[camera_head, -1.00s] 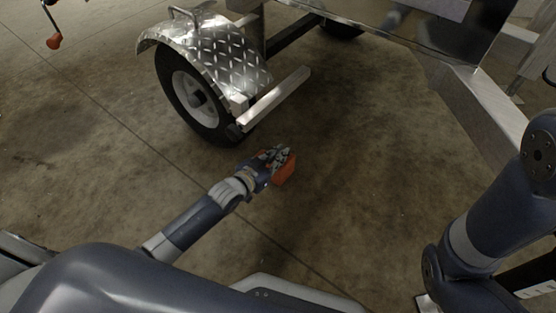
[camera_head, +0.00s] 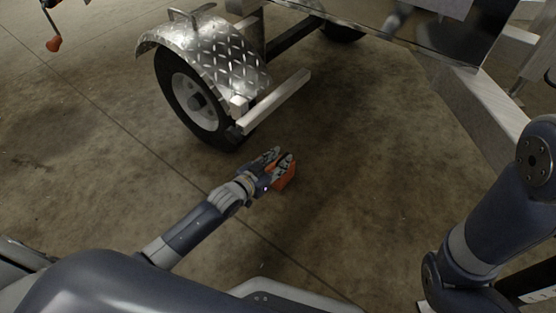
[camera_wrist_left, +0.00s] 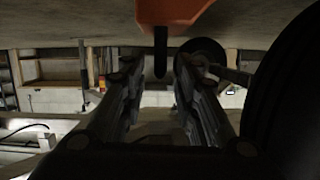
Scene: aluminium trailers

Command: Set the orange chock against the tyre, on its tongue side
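The orange chock (camera_head: 285,176) is low at the floor, in front of the tyre (camera_head: 207,112) and to its right, with a visible gap in the head view. My left gripper (camera_head: 279,157) is at the chock, its fingers spread apart. In the left wrist view, the chock (camera_wrist_left: 173,11) shows at the top edge, and a dark bar extends from it between the open fingers (camera_wrist_left: 160,72), with space on both sides. The tyre (camera_wrist_left: 285,95) fills the right side there. My right gripper is out of view; only its arm shows at the right.
A diamond-plate fender (camera_head: 215,52) covers the tyre's top, and a metal step bar (camera_head: 275,100) juts out beside it. The trailer frame (camera_head: 480,98) runs along the right. An orange-knobbed handle (camera_head: 53,43) is at the upper left. The concrete floor (camera_head: 350,170) is clear around the chock.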

